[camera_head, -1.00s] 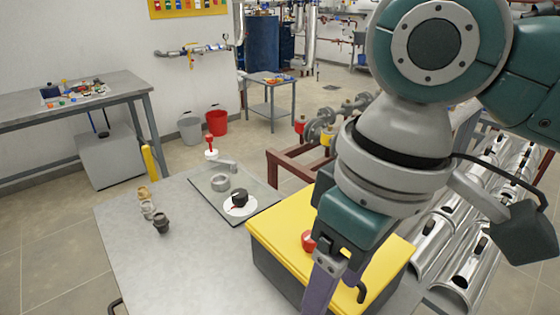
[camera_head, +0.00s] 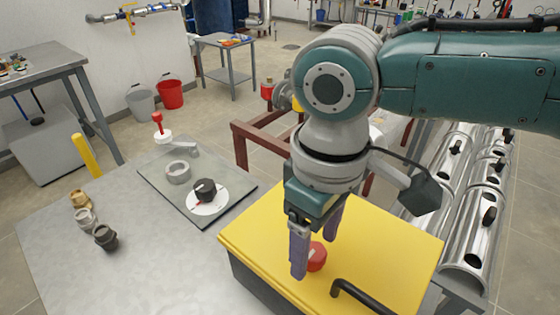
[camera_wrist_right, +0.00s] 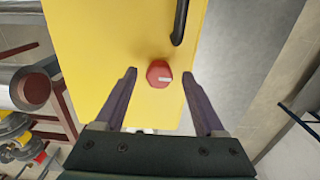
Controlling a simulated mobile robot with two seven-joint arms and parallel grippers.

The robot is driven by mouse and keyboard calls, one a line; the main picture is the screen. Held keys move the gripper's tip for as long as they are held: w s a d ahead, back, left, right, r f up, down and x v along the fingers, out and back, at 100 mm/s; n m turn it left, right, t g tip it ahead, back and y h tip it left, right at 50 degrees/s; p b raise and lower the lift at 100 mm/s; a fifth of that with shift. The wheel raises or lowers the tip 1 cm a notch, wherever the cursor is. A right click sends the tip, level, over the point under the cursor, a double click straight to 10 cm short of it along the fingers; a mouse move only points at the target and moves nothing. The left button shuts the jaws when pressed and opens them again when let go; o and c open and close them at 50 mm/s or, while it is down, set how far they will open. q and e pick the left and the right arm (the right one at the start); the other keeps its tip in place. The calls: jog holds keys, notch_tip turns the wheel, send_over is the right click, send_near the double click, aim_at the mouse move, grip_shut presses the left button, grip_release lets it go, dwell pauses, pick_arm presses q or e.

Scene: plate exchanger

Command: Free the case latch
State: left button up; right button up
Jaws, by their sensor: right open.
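The case (camera_head: 265,230) has a yellow lid and dark sides and lies on the grey metal table. Its latch is a round red knob (camera_head: 316,256) with a pale mark, on the lid near the black handle (camera_head: 362,298). My right gripper (camera_head: 314,262) is open above the lid, its purple fingers pointing down at the knob. In the right wrist view the knob (camera_wrist_right: 159,74) lies between and just beyond the fingertips (camera_wrist_right: 159,72); I cannot tell whether they touch it. My left gripper is not in view.
Several small fittings (camera_head: 106,238) stand at the table's left. Silver pipes (camera_head: 470,240) lie to the right. The front left tabletop is clear.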

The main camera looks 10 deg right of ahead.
jog(key=shift+f, duration=0.55)
jog(key=shift+c, duration=0.3)
grip_shut()
